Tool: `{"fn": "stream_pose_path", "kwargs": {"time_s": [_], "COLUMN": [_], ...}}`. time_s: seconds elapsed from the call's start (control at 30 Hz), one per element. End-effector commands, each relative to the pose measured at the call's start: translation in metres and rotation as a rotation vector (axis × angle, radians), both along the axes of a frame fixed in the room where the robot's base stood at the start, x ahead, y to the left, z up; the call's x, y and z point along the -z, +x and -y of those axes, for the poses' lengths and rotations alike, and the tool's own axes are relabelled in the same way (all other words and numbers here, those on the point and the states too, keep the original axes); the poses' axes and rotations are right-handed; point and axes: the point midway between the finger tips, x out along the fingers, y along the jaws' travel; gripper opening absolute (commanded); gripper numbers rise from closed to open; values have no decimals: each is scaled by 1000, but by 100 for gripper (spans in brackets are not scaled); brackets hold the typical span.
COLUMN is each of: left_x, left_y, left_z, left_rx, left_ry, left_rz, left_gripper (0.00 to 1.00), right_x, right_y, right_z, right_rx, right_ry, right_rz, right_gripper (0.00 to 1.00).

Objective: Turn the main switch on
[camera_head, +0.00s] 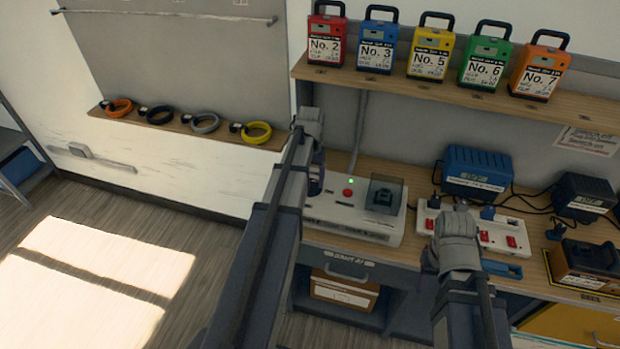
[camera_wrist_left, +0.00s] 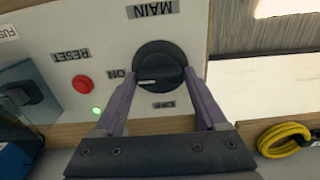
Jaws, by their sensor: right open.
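The main switch (camera_wrist_left: 160,62) is a round black knob on a white panel, under an upside-down MAIN label in the left wrist view. Its white pointer line lies level, with its left end towards the ON label; the OFF label is below the knob. My left gripper (camera_wrist_left: 162,80) has a finger on each side of the knob, with both tips appearing to touch it. In the head view my left gripper (camera_head: 316,182) is at the left end of the white control box (camera_head: 335,215) and hides the knob. My right gripper (camera_head: 458,262) is open above the bench, right of the box.
A red RESET button (camera_head: 348,193) and a lit green lamp (camera_head: 351,181) sit beside a dark-covered socket (camera_head: 384,195). A power strip (camera_head: 490,230) and chargers (camera_head: 478,172) crowd the bench on the right. Several battery packs (camera_head: 432,55) stand on the shelf above.

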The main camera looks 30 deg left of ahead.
Motion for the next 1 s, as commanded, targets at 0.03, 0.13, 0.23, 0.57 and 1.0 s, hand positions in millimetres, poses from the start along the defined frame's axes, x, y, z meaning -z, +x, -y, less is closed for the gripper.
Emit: {"fn": "stream_pose_path", "kwargs": {"time_s": [0.03,0.13,0.23,0.57,1.0], "left_x": [0,0,0,-3,-50], "left_y": [0,0,0,0,0], "left_z": [0,0,0,0,0], "left_rx": [0,-1,-2,-3,-2], "left_ry": [0,0,0,0,0], "left_rz": [0,0,0,0,0], "left_gripper": [81,92,100,100,100], "right_x": [0,0,0,-4,-50], "right_y": [0,0,0,0,0], "right_z": [0,0,0,0,0], "right_rx": [0,0,0,0,0], "right_ry": [0,0,0,0,0], "right_rz": [0,0,0,0,0], "right_gripper": [50,50,50,50,50]}}
